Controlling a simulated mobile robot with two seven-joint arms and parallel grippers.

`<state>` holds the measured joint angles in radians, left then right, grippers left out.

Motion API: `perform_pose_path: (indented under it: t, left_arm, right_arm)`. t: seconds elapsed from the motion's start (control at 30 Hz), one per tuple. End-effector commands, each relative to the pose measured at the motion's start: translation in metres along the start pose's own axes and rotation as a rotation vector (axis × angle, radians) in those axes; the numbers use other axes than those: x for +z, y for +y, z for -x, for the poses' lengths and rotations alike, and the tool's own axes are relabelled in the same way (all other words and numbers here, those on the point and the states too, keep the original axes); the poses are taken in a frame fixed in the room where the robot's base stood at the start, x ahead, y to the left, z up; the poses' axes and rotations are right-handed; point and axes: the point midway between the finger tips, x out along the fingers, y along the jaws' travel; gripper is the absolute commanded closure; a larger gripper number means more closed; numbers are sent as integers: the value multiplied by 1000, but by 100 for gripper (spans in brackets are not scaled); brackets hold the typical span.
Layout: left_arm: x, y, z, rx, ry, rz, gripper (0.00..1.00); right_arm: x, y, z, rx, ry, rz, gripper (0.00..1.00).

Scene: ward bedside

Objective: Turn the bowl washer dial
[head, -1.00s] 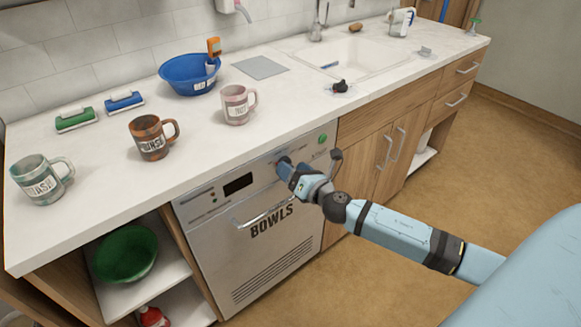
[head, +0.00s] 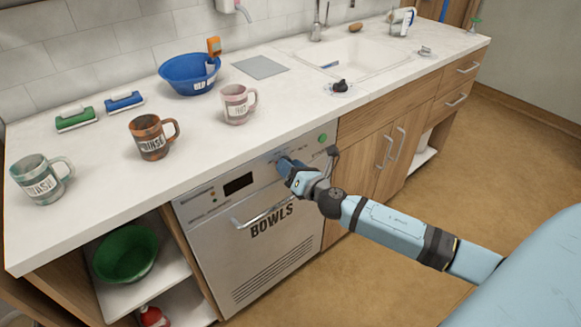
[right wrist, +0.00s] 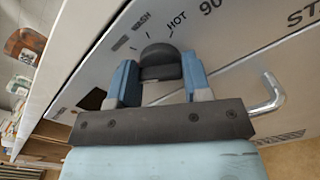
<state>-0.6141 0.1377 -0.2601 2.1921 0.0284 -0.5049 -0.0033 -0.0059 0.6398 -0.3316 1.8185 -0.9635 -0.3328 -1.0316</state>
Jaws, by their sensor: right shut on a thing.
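The bowl washer (head: 275,262) is a silver front marked BOWLS under the counter, with a dark display (head: 238,184) and a bar handle (head: 262,218). Its dial (right wrist: 160,60) is a dark round knob in the right wrist view, with marks around it including WASH and HOT. My right gripper (head: 284,164) is at the control panel. In the right wrist view its two blue fingers (right wrist: 160,80) stand on either side of the dial, shut on it. In the head view the gripper hides the dial. My left gripper is not in view.
A green button (head: 323,138) is right of the dial. The washer's handle is below. The counter above holds mugs (head: 236,106), a blue bowl (head: 190,84) and a sink (head: 362,58). A green bowl (head: 126,262) sits on the open shelf. The floor (head: 450,180) at right is clear.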

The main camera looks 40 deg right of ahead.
Motion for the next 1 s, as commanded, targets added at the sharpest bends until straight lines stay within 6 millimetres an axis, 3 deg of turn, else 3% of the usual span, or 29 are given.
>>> perform_pose_path:
  t: [0.27,1.0]
  left_arm:
    - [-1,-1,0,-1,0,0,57]
    - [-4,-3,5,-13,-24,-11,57]
  right_arm:
    - [0,-1,0,-1,-1,-146,79]
    - [1,-2,0,-1,-2,-837,79]
